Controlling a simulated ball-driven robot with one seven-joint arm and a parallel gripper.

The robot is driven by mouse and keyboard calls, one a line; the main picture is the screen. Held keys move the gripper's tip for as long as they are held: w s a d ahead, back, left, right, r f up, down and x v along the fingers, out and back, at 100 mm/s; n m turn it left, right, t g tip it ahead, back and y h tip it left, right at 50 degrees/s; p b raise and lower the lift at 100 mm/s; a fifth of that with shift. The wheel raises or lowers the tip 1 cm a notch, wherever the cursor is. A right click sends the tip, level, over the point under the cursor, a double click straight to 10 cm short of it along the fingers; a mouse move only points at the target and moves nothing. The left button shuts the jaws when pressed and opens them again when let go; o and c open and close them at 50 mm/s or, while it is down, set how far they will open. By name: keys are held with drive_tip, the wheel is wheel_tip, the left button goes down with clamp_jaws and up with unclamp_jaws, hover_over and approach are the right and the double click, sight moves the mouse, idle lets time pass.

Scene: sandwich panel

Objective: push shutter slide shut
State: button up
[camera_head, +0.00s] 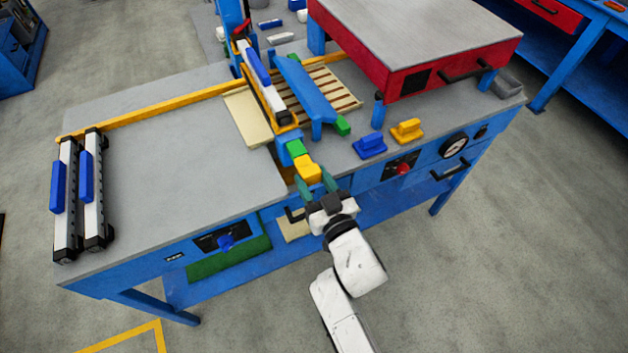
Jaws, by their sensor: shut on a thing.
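My gripper (316,184) is at the front edge of the bench, with its green fingers pointing away from the camera. It is shut on a yellow block (306,167) at the fingertips. A green piece (295,148) lies just beyond the yellow block, at the near end of a long white-and-blue bar (263,80). Whether the yellow block touches the green piece is hard to tell. The shutter slide cannot be told for certain from these parts; the gap below the yellow block is partly hidden by my gripper.
A blue bridge (305,88) spans a slatted wooden rack (330,88). Blue (370,146) and yellow (407,131) handled blocks stand to the right, below a red-sided press (420,75). Two white bars (66,205) lie at far left. The left bench top (180,150) is clear.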

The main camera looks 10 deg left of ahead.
sight(306, 165)
drive_tip(key=shift+w+a, duration=0.35)
drive_tip(key=shift+w, duration=0.15)
drive_tip(key=shift+w+a, duration=0.15)
drive_tip(key=shift+w, duration=0.15)
drive_tip(key=shift+b+x, duration=0.75)
drive_tip(key=shift+x, duration=0.5)
drive_tip(key=o, duration=0.9)
drive_tip(key=shift+s, duration=0.1)
drive_tip(key=shift+p+v, duration=1.9)
drive_tip(key=shift+v, duration=2.6)
